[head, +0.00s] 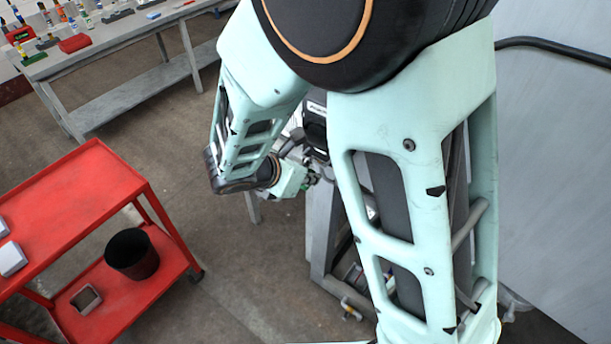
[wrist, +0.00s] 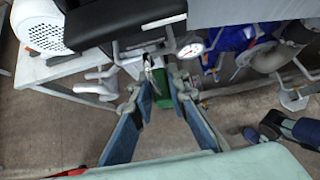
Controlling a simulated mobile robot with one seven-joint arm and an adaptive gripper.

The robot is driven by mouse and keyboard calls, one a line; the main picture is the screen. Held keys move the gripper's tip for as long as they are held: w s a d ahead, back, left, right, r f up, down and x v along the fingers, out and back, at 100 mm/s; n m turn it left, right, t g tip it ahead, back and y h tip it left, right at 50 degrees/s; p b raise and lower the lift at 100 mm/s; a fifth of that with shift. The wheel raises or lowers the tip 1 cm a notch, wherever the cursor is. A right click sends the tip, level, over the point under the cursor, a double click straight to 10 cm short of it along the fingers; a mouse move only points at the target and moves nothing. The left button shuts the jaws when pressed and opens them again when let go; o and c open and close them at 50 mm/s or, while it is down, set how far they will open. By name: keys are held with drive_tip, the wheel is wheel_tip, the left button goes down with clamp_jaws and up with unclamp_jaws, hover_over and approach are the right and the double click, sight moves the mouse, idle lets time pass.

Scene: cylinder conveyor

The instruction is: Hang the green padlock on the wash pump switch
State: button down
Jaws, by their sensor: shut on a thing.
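My gripper (wrist: 164,94) shows in the wrist view with its two blue-padded fingers reaching forward. It is shut on the green padlock (wrist: 163,88). The padlock is between the fingertips, with its metal shackle (wrist: 150,66) pointing away from me. In the head view my gripper (head: 309,179) is small and partly hidden behind my arm, and the padlock cannot be made out clearly there. I cannot pick out the wash pump switch for certain in either view.
In the wrist view, a black housing (wrist: 120,20), a round gauge (wrist: 190,50) and blue equipment (wrist: 235,38) lie ahead. In the head view, a red cart (head: 75,205) holding a black bin (head: 132,254) stands left, and a grey bench (head: 120,48) stands far left.

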sight(317, 164)
drive_tip(key=shift+w+d+r, duration=0.1)
drive_tip(key=shift+w+d, duration=0.8)
drive_tip(key=shift+w, duration=0.3)
drive_tip(key=shift+w+d+r, duration=0.2)
drive_tip(key=shift+w+r, duration=0.15)
drive_tip(key=shift+r, duration=0.05)
idle(0.5)
drive_tip(key=shift+f+b, duration=0.3)
drive_tip(key=f, duration=0.1)
drive_tip(key=b, duration=0.1)
drive_tip(key=f+b, duration=0.1)
drive_tip(key=shift+d+f, duration=0.25)
drive_tip(key=shift+f, duration=0.1)
